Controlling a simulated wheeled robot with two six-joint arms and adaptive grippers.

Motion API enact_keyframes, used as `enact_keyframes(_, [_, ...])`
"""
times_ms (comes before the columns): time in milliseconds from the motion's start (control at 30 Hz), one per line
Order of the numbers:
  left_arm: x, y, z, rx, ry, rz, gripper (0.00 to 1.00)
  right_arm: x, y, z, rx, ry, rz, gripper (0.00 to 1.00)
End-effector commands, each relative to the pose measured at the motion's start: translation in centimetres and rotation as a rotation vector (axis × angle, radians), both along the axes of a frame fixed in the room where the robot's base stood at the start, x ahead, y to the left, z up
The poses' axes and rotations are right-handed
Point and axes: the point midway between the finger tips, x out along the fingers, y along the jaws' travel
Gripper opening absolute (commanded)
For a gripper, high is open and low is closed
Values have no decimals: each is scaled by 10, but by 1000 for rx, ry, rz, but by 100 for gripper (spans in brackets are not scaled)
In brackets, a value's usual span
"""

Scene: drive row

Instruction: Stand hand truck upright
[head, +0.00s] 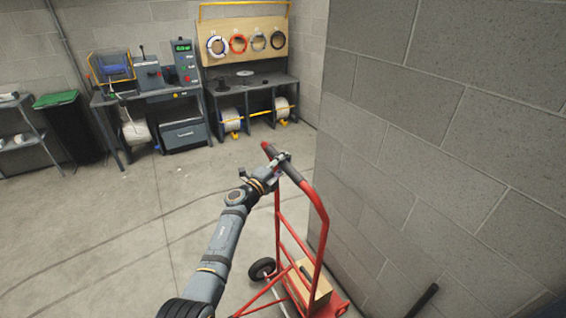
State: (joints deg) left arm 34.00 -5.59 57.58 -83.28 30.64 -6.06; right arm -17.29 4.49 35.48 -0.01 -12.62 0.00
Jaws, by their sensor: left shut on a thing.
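The red hand truck (319,212) is at the lower middle of the head view, close to the block wall on the right. Its dark-gripped top handle is at the upper end of the frame, and a black wheel (262,269) shows at the lower left. A cardboard box (318,288) is at its lower part. My left gripper (279,163) is shut on the handle. The frame looks upright or slightly tilted; I cannot tell exactly. My right gripper is not in view.
The grey block wall (450,130) is close on the right. A dark workbench (155,95) with machines and a pegboard with coiled cables (243,40) stand at the back. A green-lidded bin (57,100) is at left. The concrete floor (110,220) at left is clear.

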Motion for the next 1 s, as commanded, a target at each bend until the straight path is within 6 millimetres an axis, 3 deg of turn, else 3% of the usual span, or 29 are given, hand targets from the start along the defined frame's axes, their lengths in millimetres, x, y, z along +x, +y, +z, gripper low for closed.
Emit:
enact_keyframes(233, [-2,-1,-6,3,9,-3,0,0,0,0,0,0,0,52])
enact_keyframes(267, [-1,-1,-6,3,9,-3,25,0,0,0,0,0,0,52])
enact_keyframes(467, [-1,-1,-5,2,7,-3,52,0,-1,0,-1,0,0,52])
enact_keyframes(800, [-3,2,-4,2,5,0,52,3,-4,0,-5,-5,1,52])
enact_keyframes(1000, [-30,18,-9,4,4,0,52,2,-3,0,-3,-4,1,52])
